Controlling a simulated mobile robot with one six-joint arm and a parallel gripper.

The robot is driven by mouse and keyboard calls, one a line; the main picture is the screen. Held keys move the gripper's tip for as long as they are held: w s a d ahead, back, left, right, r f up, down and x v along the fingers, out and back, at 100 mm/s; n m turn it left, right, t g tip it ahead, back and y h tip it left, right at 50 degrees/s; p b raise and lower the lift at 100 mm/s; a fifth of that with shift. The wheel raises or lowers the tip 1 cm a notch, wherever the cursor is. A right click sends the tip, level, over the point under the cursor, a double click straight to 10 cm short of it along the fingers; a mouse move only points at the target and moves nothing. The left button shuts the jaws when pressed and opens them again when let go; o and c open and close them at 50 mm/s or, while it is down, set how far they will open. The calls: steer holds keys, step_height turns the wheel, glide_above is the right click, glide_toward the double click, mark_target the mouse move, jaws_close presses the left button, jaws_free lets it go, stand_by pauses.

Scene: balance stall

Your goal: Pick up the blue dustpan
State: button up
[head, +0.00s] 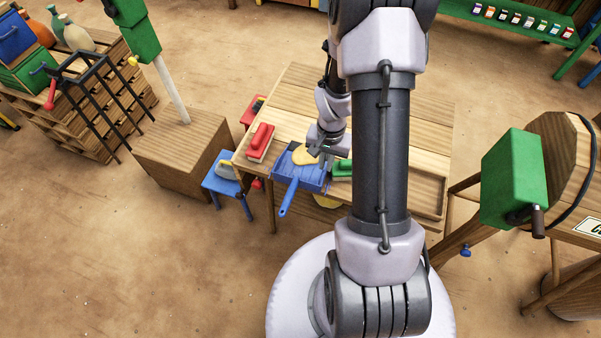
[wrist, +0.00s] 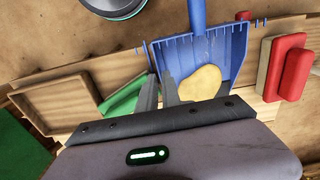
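The blue dustpan (head: 309,181) lies on the wooden table, its handle sticking out over the near edge. The wrist view shows its pan (wrist: 231,50), with the handle (wrist: 197,14) pointing to the top. A yellow patch (wrist: 199,83) shows at the pan's open end, partly hidden by a finger; I cannot tell whether it lies in the pan or under it. My gripper (head: 325,160) is low over the pan's right side. In the wrist view my gripper (wrist: 159,82) has its fingers apart, near the pan's side wall. I cannot tell whether they touch it.
A red brush (head: 261,141) lies left of the dustpan, and a green brush (head: 342,169) lies close on its right. The table (head: 300,90) is clear toward the back. A blue stool (head: 221,184) stands left of the table. A green box with a crank (head: 514,178) stands right.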

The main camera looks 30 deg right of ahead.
steer(key=f+b, duration=0.2)
steer(key=f, duration=0.3)
steer(key=shift+s+f+b, duration=0.2)
steer(key=shift+b, duration=0.2)
steer(key=shift+r, duration=0.15)
jaws_close()
stand_by(0.7)
step_height(320, 180, up, 10)
steer(key=p, duration=0.4)
